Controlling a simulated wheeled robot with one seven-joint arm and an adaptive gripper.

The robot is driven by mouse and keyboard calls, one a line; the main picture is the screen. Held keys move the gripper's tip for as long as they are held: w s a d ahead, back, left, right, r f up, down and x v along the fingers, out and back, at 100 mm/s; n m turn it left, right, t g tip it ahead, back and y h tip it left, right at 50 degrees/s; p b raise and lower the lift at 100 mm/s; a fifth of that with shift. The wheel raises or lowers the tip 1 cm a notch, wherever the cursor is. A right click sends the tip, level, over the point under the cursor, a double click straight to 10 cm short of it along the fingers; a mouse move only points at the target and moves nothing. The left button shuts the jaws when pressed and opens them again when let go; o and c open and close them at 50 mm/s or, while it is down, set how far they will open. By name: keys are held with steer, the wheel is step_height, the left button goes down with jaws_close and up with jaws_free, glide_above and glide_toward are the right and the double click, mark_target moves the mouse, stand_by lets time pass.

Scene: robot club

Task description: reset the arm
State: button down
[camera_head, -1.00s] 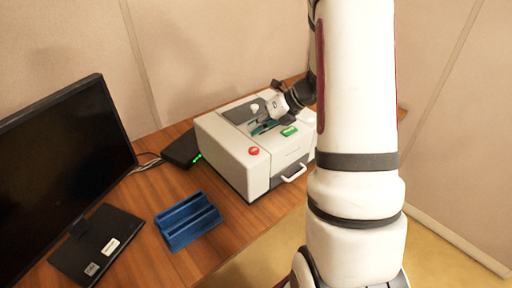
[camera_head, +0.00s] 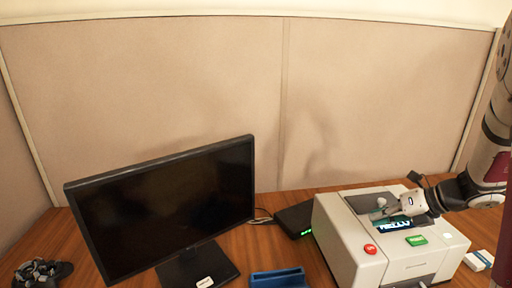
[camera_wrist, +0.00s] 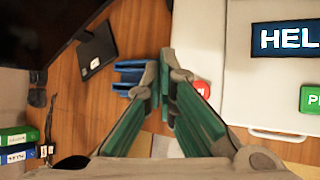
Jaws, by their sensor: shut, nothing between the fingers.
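My gripper (camera_head: 380,214) is at the end of my arm, which comes in from the right edge of the head view. It appears over the top of the white machine (camera_head: 345,240), partly in front of its lit screen (camera_head: 394,226); its height above the machine is hard to tell. In the wrist view, the green-sided fingers of my gripper (camera_wrist: 165,90) are together at the tips, with nothing held. They point down over the wooden desk beside the machine (camera_wrist: 240,70).
The machine has a red button (camera_head: 370,249), a green button (camera_head: 416,240) and a front handle (camera_wrist: 277,135). A blue holder (camera_head: 278,278), black monitor (camera_head: 165,205), black box (camera_head: 295,218) and small white box (camera_head: 478,260) share the desk. Binders (camera_wrist: 18,145) show at lower left in the wrist view.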

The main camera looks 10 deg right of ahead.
steer(key=s+a+r+n+g, duration=0.2)
steer(key=s+a+r+n, duration=0.35)
steer(key=a+n, duration=0.3)
steer(key=s+a+r+n+g, duration=0.1)
steer(key=s+a+r+n, duration=0.45)
steer(key=a+n, duration=0.3)
steer(key=s+a+r+n+h, duration=0.1)
steer(key=s+r+n+h, duration=0.1)
steer(key=s+n, duration=0.4)
steer(key=s+a+r+n+t+h, duration=0.1)
steer(key=s+n, duration=0.5)
steer(key=n, duration=0.7)
steer(key=shift+s+a+r+h, duration=0.2)
steer(key=shift+s+r+h, duration=0.35)
steer(key=shift+h, duration=0.75)
steer(key=shift+w+r, duration=0.15)
